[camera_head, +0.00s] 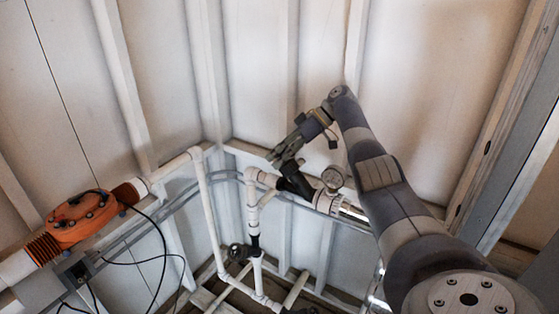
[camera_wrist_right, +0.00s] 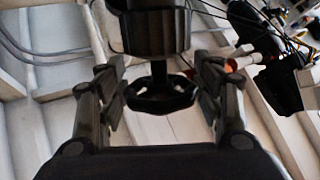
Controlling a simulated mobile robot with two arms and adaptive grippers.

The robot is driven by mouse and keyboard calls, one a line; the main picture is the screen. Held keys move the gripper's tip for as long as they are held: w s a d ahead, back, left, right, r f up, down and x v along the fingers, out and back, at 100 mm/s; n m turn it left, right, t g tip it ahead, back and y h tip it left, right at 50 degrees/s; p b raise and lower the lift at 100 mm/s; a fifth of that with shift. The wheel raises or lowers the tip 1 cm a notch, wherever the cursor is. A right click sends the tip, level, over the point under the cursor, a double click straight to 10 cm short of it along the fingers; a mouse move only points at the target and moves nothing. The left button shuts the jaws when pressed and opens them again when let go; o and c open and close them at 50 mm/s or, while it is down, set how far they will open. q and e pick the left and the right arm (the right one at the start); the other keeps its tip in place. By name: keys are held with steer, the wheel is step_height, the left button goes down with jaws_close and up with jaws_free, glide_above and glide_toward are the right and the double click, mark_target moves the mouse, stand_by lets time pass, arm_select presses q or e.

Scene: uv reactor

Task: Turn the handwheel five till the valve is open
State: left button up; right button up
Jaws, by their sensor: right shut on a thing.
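A black handwheel (camera_wrist_right: 163,97) sits on a short stem under a dark ribbed valve body (camera_wrist_right: 150,30) in the right wrist view. My right gripper (camera_wrist_right: 162,82) has one finger on each side of the wheel and is shut on it. In the head view, my right gripper (camera_head: 280,157) is at a dark valve (camera_head: 294,181) on the white pipe near the wall. The gripper hides the wheel there. No number or open mark on the valve can be read. My left gripper is not in view.
White pipes (camera_head: 205,205) run along the corner. A lower dark valve (camera_head: 239,252) sits on them. A round gauge (camera_head: 332,177) stands just right of the gripped valve. An orange reactor part (camera_head: 75,218) with loose black cables (camera_head: 160,235) is at the left.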

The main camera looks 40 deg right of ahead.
steer(key=shift+b, duration=0.3)
stand_by(0.5)
steer(key=o, duration=0.7)
steer(key=r, duration=0.7)
steer(key=shift+w+d+r, duration=0.1)
steer(key=shift+w+d, duration=0.1)
steer(key=shift+d, duration=0.05)
steer(key=r, duration=0.1)
steer(key=a+r, duration=0.1)
steer(key=shift+s+r, duration=0.2)
steer(key=shift+r, duration=0.2)
steer(key=shift+d+f, duration=0.1)
steer(key=shift+d, duration=0.2)
